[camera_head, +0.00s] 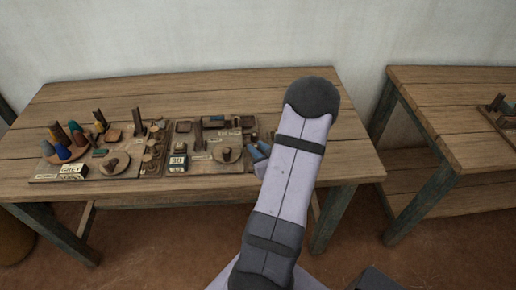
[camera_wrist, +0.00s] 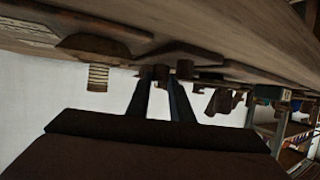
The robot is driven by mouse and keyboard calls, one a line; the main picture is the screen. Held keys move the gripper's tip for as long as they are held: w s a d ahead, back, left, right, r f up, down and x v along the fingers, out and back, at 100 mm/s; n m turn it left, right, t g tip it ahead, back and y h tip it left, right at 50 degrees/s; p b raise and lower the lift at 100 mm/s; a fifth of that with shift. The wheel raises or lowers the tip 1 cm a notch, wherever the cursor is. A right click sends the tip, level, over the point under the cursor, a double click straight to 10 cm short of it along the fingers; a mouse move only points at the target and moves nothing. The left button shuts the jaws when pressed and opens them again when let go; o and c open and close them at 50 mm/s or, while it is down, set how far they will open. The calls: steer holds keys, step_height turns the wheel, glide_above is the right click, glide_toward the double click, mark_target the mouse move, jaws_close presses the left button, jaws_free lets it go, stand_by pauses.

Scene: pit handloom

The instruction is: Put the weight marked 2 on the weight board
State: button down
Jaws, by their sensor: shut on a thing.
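My gripper (camera_wrist: 160,82) points up in the wrist view, its two dark fingers converging on a small dark brown piece (camera_wrist: 155,71). It is shut on that piece, and no mark can be read on it. In the head view my gripper (camera_head: 257,151) is partly hidden behind my arm at the right end of the boards. A brown board (camera_head: 150,172) with several small round brown pieces lies near the middle of the table. I cannot tell for sure which piece is marked 2, nor which board is the weight board.
A second table (camera_head: 450,105) stands to the right across a gap.

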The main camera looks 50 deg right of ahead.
steer(key=shift+f, duration=0.1)
steer(key=c, duration=2)
jaws_free()
steer(key=shift+f, duration=0.1)
steer(key=o, duration=0.4)
steer(key=shift+o, duration=0.2)
